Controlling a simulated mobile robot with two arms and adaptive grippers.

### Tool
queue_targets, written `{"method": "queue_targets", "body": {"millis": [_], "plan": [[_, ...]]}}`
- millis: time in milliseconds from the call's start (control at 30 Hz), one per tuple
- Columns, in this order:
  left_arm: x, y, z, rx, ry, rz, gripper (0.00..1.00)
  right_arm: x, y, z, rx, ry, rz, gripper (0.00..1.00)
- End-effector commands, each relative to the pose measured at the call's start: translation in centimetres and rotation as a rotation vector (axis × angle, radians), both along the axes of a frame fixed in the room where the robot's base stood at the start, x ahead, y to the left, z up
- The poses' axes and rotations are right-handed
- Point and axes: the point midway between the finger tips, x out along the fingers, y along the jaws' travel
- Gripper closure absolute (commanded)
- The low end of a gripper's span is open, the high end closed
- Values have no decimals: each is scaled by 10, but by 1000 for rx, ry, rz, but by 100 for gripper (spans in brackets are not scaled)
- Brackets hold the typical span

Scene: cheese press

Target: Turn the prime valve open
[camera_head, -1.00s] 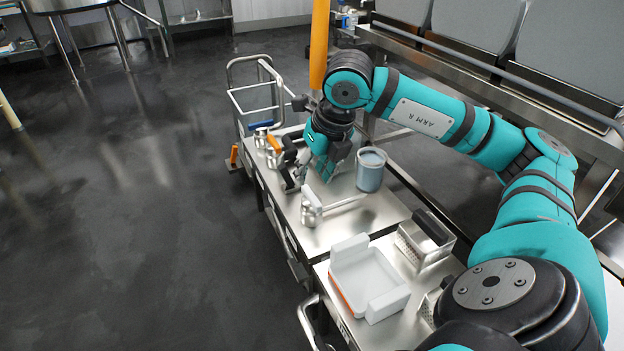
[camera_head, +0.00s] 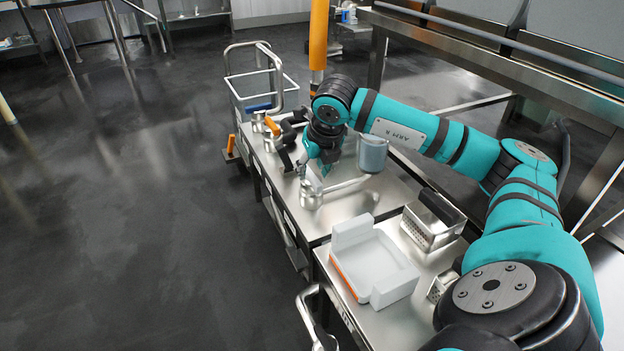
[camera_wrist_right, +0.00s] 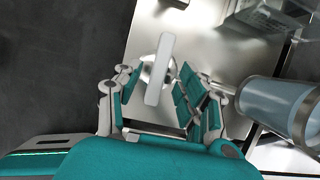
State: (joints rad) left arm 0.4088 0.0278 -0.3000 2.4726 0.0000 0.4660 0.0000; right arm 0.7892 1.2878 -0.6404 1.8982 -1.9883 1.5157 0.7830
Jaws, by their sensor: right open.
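A small metal valve (camera_head: 311,199) with a pale lever stands on the steel cart top, with a pipe running right from it. No label is readable, so I cannot tell which valve is the prime one. In the right wrist view its pale lever (camera_wrist_right: 160,70) lies between the fingers of my right gripper (camera_wrist_right: 161,92). The gripper is open, with a gap on both sides of the lever. In the head view my right gripper (camera_head: 318,174) is just above this valve and partly hides its lever. My left gripper is not in view.
Valves with a blue handle (camera_head: 257,107), an orange handle (camera_head: 271,126) and a dark handle (camera_head: 287,132) stand farther along the cart. A grey cylinder (camera_head: 372,155) is close right of my gripper. A white tray (camera_head: 372,262) and a perforated metal box (camera_head: 428,230) are nearer.

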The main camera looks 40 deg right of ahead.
Motion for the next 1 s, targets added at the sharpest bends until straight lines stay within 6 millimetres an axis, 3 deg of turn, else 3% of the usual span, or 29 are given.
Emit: {"method": "queue_targets", "body": {"millis": [133,500,800,1000], "plan": [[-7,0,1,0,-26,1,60,6,-1,-16,1,0,2,60],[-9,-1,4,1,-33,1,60,8,-2,-19,1,0,0,60],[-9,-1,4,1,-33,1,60,8,-2,-19,1,0,0,99],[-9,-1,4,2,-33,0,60,8,-2,-18,1,0,1,100]]}}
